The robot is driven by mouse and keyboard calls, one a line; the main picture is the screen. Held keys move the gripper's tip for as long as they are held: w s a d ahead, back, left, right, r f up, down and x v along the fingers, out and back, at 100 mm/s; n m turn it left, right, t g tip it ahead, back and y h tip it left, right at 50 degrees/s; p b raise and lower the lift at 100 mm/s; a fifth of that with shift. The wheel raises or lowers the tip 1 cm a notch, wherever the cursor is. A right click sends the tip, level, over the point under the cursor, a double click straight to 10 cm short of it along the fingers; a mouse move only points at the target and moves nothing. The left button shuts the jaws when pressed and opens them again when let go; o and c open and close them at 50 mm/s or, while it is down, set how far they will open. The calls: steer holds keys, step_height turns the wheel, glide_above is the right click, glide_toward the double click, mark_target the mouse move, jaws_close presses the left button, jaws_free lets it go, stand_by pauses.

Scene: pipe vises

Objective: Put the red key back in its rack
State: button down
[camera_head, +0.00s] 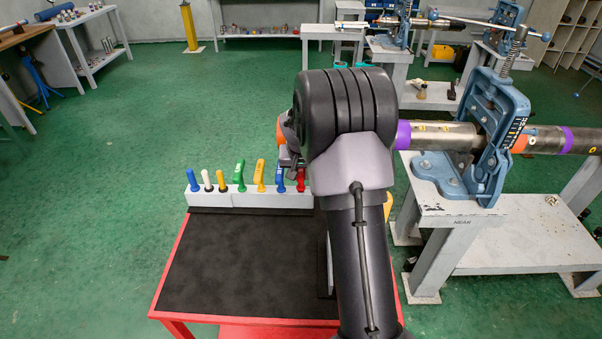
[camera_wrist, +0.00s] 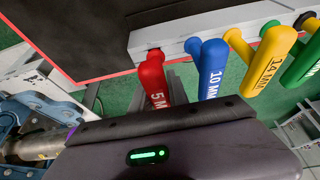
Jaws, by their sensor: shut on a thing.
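The red key (camera_wrist: 152,75), marked "5M" with the rest of its label hidden, stands at the end of the grey rack (camera_wrist: 140,35) in the wrist view. Its head meets the rack's end slot; I cannot tell how deep its shank sits. In the head view the red key (camera_head: 301,180) shows at the rack's (camera_head: 260,200) right end, partly behind my arm. My gripper (camera_head: 290,158) is over that end, shut on the red key. The fingers are mostly hidden by the wrist body.
The blue 10 MM key (camera_wrist: 211,68) stands close beside the red one, then the yellow 14 MM key (camera_wrist: 268,60) and the green key (camera_wrist: 305,65). Several more handles fill the rack's left. A vise (camera_head: 470,140) with a pipe (camera_head: 440,135) stands to the right. The black mat (camera_head: 240,260) is clear.

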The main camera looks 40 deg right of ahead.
steer(key=shift+f+b, duration=0.5)
steer(key=shift+f, duration=0.05)
stand_by(0.6)
steer(key=c, duration=1.2)
jaws_free()
steer(key=p+v, duration=0.5)
steer(key=v, duration=1.2)
steer(key=shift+s+r+p, duration=0.15)
steer(key=shift+r+p, duration=0.05)
steer(key=shift+p, duration=0.15)
steer(key=shift+a, duration=0.1)
